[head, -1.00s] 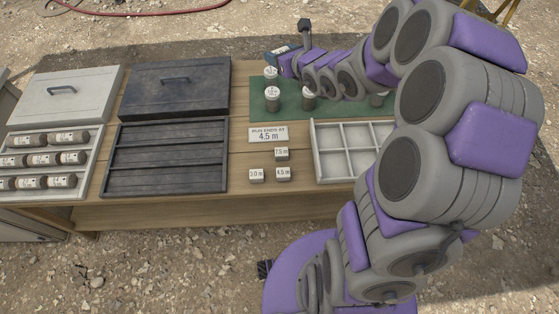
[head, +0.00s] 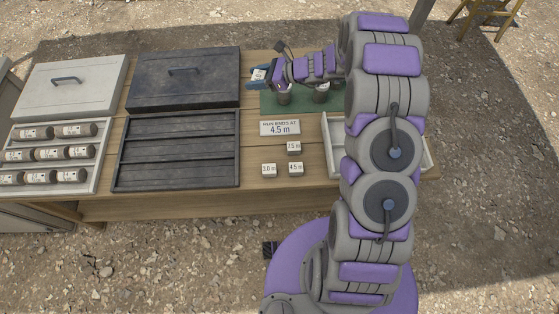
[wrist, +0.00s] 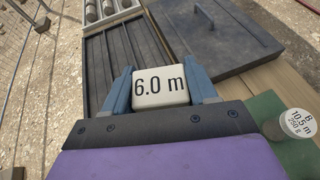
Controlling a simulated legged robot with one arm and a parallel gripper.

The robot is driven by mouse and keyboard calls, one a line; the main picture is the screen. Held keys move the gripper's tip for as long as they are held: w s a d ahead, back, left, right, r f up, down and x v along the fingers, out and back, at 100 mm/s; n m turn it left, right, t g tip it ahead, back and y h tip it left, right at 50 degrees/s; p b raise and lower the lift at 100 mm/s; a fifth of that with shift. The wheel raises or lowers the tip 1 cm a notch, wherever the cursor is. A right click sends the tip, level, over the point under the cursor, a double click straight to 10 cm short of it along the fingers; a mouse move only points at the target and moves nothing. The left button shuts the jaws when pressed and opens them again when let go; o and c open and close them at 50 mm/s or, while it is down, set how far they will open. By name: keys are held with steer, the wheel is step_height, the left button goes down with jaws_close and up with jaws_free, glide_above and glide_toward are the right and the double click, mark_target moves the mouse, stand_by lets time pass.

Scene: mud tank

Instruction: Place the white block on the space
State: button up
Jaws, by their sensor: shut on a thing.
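My gripper (head: 260,77) is at the back of the table in the head view, beside the left edge of the green mat. It is shut on a white block (wrist: 161,86) marked "6.0 m", held between blue fingers in the wrist view. Three other white blocks stand on the table: "7.5 m" (head: 294,147), "3.0 m" (head: 269,170) and "4.5 m" (head: 295,169). A white sign (head: 280,128) reads "RUN ENDS AT 4.5 m". Which spot is the space, I cannot tell.
A dark slatted tray (head: 178,150) lies empty, its dark lid (head: 185,78) behind it. A pale tray (head: 102,155) of labelled cylinders is at left with a white lid (head: 70,88). Jars (head: 284,97) stand on the green mat (head: 303,103). My arm covers most of a white tray (head: 334,150).

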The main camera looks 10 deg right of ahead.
steer(key=s+a+f+n+g, duration=0.2)
steer(key=s+f+n+g, duration=0.15)
steer(key=f, duration=0.25)
steer(key=n+g, duration=0.4)
steer(key=g, duration=0.1)
glide_above(257, 154)
step_height(257, 154, down, 13)
steer(key=shift+f, duration=0.1)
steer(key=shift+d+f, duration=0.35)
steer(key=shift+f, duration=0.2)
step_height(257, 154, down, 3)
steer(key=shift+a+f+b, duration=0.1)
steer(key=shift+b, duration=0.4)
steer(key=shift+a+f, duration=0.15)
steer(key=shift+f, duration=0.05)
steer(key=shift+a, duration=0.15)
